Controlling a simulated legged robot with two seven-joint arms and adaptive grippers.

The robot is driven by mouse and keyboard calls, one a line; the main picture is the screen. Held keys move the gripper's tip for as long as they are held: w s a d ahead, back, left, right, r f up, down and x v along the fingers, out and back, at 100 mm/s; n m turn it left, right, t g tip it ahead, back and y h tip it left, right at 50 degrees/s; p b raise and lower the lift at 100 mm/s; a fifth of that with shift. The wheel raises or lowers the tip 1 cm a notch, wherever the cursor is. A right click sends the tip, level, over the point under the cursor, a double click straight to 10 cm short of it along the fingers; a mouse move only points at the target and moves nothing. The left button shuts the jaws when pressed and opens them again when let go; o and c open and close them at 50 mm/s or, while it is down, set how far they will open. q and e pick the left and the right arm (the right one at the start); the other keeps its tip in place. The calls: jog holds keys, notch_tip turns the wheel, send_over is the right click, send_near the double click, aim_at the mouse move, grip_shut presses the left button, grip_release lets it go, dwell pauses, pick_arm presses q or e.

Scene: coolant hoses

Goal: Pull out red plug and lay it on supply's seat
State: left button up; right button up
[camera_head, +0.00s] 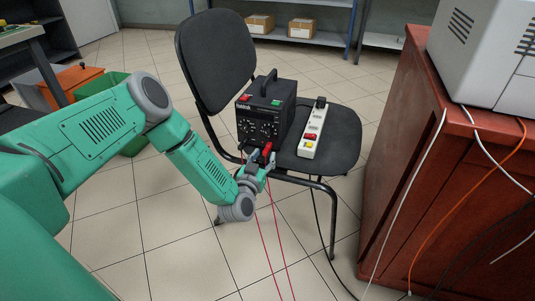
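The black power supply (267,112) stands upright on the dark seat (342,146) of a chair. Its front panel faces me. A red plug (267,149) is at the lower front of the supply, and a second red piece (252,155) shows just left of it. Thin red leads hang down from there to the floor. My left gripper (262,163) reaches up to the plugs from below, with its fingertips around or beside them. The fingers are small and partly overlap the plugs, so their grip is unclear. My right gripper is out of view.
A white power strip (313,130) with red and yellow parts lies on the seat, right of the supply. The seat's front right is bare. A reddish cabinet (440,190) with hanging cables stands at the right. A green bin (103,84) stands behind my arm.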

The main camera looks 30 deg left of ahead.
pick_arm(q)
jog(key=shift+x, duration=0.9)
jog(key=shift+w+a+r, duration=0.1)
jog(key=shift+w+a, duration=0.05)
jog(key=shift+w, duration=0.05)
jog(key=shift+w+d+r, duration=0.1)
jog(key=shift+w+d, duration=0.05)
jog(key=shift+d, duration=0.1)
jog(key=shift+a, duration=0.25)
jog(key=shift+d, duration=0.1)
jog(key=shift+d, duration=0.1)
